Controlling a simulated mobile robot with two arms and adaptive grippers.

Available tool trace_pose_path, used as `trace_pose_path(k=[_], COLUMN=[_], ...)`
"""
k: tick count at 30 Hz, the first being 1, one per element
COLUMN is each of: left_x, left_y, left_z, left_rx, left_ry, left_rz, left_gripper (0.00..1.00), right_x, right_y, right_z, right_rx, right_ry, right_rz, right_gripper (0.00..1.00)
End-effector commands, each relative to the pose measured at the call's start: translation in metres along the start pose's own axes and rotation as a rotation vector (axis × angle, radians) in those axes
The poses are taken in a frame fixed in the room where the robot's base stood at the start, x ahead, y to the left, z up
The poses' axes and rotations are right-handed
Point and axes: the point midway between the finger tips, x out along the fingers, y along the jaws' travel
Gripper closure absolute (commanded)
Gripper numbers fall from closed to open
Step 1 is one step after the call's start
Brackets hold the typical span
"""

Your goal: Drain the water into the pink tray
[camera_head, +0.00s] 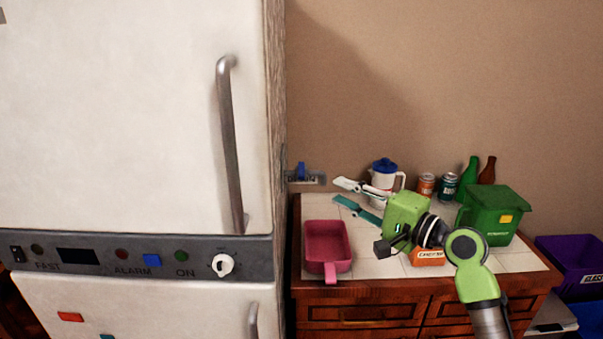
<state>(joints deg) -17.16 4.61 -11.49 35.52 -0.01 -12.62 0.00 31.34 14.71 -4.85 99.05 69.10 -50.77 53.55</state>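The pink tray (315,262) sits on the white tiled counter top at its left end, with its handle toward the front edge. It looks empty. A small blue lever (301,170) on a dark labelled plate (306,180) is beside the fridge, behind the tray; the lettering is too small to read surely. My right gripper (341,191) reaches left over the counter. Its white and teal fingers are spread apart with nothing between them, to the right of the lever and not touching it. No water is visible. My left gripper is not in view.
A large white fridge (120,120) with metal handles fills the left side. A blue-lidded white jug (383,178), cans (448,186), bottles (487,170), a green bin (490,218) and an orange box (428,257) crowd the counter. A purple bin (572,262) stands at right.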

Motion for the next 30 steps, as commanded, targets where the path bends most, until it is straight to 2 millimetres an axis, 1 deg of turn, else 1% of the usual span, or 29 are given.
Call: trace_pose_path(k=[5,12,18,24,30], left_x=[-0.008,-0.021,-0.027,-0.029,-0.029], left_y=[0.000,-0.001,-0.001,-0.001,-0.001], left_z=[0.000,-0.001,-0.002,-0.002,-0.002], left_rx=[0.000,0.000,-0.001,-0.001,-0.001], left_ry=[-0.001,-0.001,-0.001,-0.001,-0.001], left_rz=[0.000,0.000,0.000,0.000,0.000], left_gripper=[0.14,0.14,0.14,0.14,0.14], right_x=[0.025,0.077,0.112,0.130,0.135], right_y=[-0.002,-0.002,0.000,0.001,0.002], right_z=[0.001,0.001,0.001,0.000,0.000], right_rx=[0.003,0.003,0.001,-0.001,-0.002], right_ry=[-0.001,-0.001,-0.001,0.001,0.002], right_rz=[0.000,0.001,0.002,0.002,0.002], right_gripper=[0.76,0.76,0.76,0.76,0.76])
